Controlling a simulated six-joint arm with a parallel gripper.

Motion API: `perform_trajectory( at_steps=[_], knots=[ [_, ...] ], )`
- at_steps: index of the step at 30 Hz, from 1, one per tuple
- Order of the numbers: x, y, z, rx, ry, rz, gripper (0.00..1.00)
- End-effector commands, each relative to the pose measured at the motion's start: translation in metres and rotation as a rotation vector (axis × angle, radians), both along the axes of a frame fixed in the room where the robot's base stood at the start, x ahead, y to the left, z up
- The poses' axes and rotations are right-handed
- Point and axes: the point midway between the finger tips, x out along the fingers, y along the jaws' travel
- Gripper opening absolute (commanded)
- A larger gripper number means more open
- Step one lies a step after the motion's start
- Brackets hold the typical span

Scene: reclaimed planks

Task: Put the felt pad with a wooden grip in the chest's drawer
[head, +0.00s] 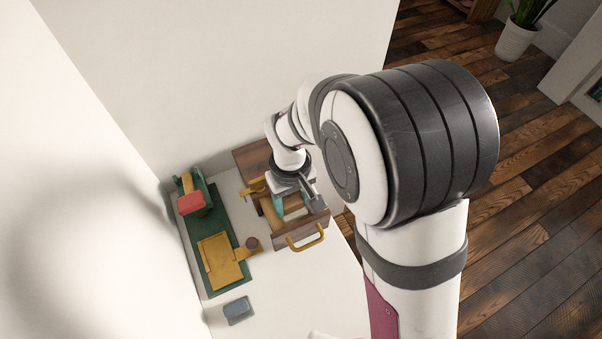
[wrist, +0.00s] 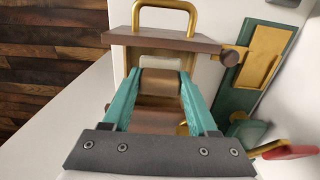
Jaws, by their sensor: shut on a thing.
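My gripper (wrist: 161,75) has teal fingers, shut on the brown wooden grip (wrist: 160,83) of the felt pad. The felt under the grip is mostly hidden from the wrist camera. The chest (head: 252,160) is dark wood and stands near the wall in the head view. Its drawer (head: 318,220) is pulled open, with a brass handle (head: 306,239) on its front. My gripper in the head view (head: 290,208) points down over the open drawer. In the wrist view the drawer front (wrist: 165,40) lies just beyond the fingertips. I cannot tell whether the pad touches the drawer floor.
Left of the chest lies a green board (head: 216,277) with a yellow plate (head: 221,262) and a brown knob (head: 251,243). A green device with a red pad (head: 191,203) stands at its far end. A blue-grey block (head: 238,310) lies near. The white tabletop in front is clear.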

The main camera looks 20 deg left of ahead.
Motion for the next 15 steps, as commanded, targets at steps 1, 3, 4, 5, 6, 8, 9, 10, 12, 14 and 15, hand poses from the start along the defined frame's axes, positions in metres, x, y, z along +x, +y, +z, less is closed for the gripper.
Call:
perform_trajectory(
  at_steps=[1, 3, 4, 5, 6, 8, 9, 10, 12, 14, 15],
  knots=[
    [0.000, 0.000, -0.008, -0.002, 0.002, -0.001, 0.00],
    [-0.001, -0.001, -0.025, -0.003, 0.004, -0.002, 0.00],
    [0.000, -0.001, -0.031, -0.003, 0.003, -0.001, 0.00],
    [0.000, -0.001, -0.036, -0.003, 0.003, -0.001, 0.00],
    [0.000, -0.001, -0.042, -0.002, 0.002, -0.002, 0.00],
    [0.000, -0.001, -0.046, 0.000, 0.000, -0.002, 0.00],
    [0.001, 0.000, -0.047, 0.001, -0.001, -0.003, 0.00],
    [0.001, 0.000, -0.046, 0.001, -0.001, -0.003, 0.00],
    [0.001, 0.000, -0.046, 0.001, -0.001, -0.003, 0.00],
    [0.001, 0.000, -0.046, 0.001, -0.001, -0.003, 0.00],
    [0.001, 0.000, -0.046, 0.001, -0.001, -0.003, 0.00]
  ],
)
